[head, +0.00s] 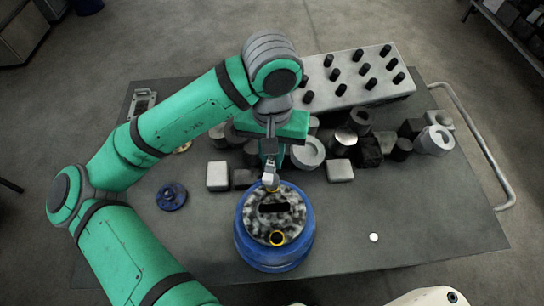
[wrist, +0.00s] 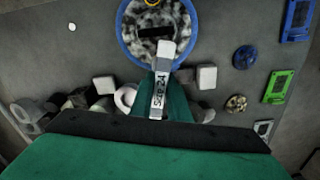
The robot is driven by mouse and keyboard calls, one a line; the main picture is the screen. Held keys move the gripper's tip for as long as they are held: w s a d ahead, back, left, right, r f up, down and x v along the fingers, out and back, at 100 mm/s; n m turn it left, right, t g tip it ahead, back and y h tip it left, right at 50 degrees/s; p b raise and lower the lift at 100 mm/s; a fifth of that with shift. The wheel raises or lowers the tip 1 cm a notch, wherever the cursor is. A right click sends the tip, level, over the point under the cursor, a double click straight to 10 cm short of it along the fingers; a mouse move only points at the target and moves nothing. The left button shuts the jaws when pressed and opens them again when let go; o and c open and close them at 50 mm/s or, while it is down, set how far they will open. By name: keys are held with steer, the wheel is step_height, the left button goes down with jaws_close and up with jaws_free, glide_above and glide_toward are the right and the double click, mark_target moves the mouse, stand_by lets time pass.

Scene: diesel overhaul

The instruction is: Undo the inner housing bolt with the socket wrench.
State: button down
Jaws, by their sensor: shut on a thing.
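The blue round housing (head: 244,246) stands on the table, with a mottled grey top and a dark slot in its middle. A yellow-ringed hole or bolt (head: 277,238) shows at the front of that top; I cannot tell which. My gripper (head: 270,152) is shut on the socket wrench (head: 270,181), whose pale end hangs over the back rim of the housing. In the wrist view the labelled wrench (wrist: 160,85) points at the housing (wrist: 124,48) and overlaps its rim. I cannot tell whether it touches. Any bolt under the wrench end is hidden.
Several grey and black blocks and rings (head: 340,171) crowd the table behind the housing. A pale block with black pegs (head: 352,92) stands at the back. A small blue flanged part (head: 172,196) lies left, and a small white disc (head: 374,238) right. The front right table is mostly clear.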

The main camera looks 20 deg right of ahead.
steer(key=m, duration=0.8)
steer(key=shift+w+d, duration=0.1)
steer(key=m, duration=0.4)
steer(key=shift+m, duration=0.4)
steer(key=m, duration=0.4)
steer(key=shift+w, duration=0.1)
steer(key=m, duration=0.3)
steer(key=shift+m, duration=0.3)
steer(key=m, duration=0.4)
steer(key=shift+d, duration=0.1)
steer(key=m, duration=0.4)
steer(key=shift+w+m, duration=0.1)
steer(key=shift+m, duration=0.3)
steer(key=m, duration=0.3)
steer(key=shift+m, duration=0.4)
steer(key=shift+w+f, duration=0.1)
steer(key=shift+f, duration=0.05)
